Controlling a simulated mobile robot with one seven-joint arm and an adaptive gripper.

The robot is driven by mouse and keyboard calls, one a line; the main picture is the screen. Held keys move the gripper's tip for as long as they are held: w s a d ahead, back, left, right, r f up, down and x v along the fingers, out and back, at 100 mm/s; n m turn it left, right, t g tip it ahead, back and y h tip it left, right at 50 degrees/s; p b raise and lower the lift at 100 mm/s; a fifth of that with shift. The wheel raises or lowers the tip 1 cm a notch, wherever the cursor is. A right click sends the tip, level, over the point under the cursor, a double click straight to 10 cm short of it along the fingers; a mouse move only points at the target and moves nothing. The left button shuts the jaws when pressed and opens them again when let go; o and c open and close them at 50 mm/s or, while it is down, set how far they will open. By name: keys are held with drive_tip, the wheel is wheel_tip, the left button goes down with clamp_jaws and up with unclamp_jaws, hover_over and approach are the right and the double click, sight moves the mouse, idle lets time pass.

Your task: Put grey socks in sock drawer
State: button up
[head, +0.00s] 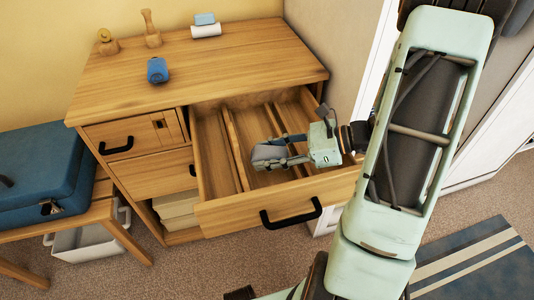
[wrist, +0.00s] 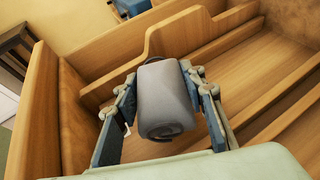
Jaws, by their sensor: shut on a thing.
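The grey socks (wrist: 165,97) are a rolled bundle held between the two fingers of my gripper (wrist: 166,105). In the head view the grey socks (head: 267,153) show at the tips of my gripper (head: 282,153), over the inside of the open drawer. The drawer (head: 248,212) is pulled out from the wooden dresser and has thin dividers running front to back. The compartments that show are bare. My gripper is shut on the socks. I cannot tell whether the socks touch the drawer floor.
The dresser top (head: 236,60) carries a blue rolled item (head: 157,70), wooden ornaments (head: 151,30) and a blue and white stack (head: 206,27). A blue suitcase (head: 45,172) lies on a bench at left. A white cabinet (head: 490,150) stands at right.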

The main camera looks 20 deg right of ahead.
drive_tip(key=shift+f+b, duration=0.3)
drive_tip(key=shift+f, duration=0.25)
drive_tip(key=o, duration=1)
drive_tip(key=shift+c, duration=0.2)
drive_tip(key=shift+r, duration=0.1)
drive_tip(key=shift+r+p, duration=0.35)
drive_tip(key=shift+r, duration=0.05)
drive_tip(key=p+v, duration=0.2)
drive_tip(key=v, duration=1)
drive_tip(key=shift+p, duration=0.3)
drive_tip(key=shift+r, duration=0.1)
